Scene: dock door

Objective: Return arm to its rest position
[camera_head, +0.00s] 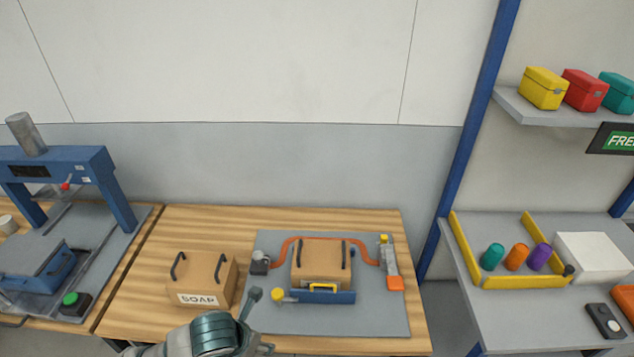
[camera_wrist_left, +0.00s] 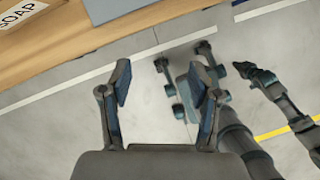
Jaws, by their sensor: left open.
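My left arm comes in at the bottom of the head view, with its left gripper (camera_head: 259,322) in front of the wooden bench's near edge. The fingers stand apart with nothing between them. In the left wrist view the gripper (camera_wrist_left: 160,85) is open and empty, its two dark fingers spread above the grey floor. The gripper is near the soap box (camera_head: 200,278) and the grey mat (camera_head: 380,325), but I see no contact with either.
A cardboard box (camera_head: 320,262) sits on the mat behind a blue fixture (camera_head: 330,297), with an orange strap around its back. A blue press (camera_head: 60,165) stands left. A shelf with a yellow tray (camera_head: 520,283) is right. The wooden bench (camera_wrist_left: 90,40) edges the wrist view.

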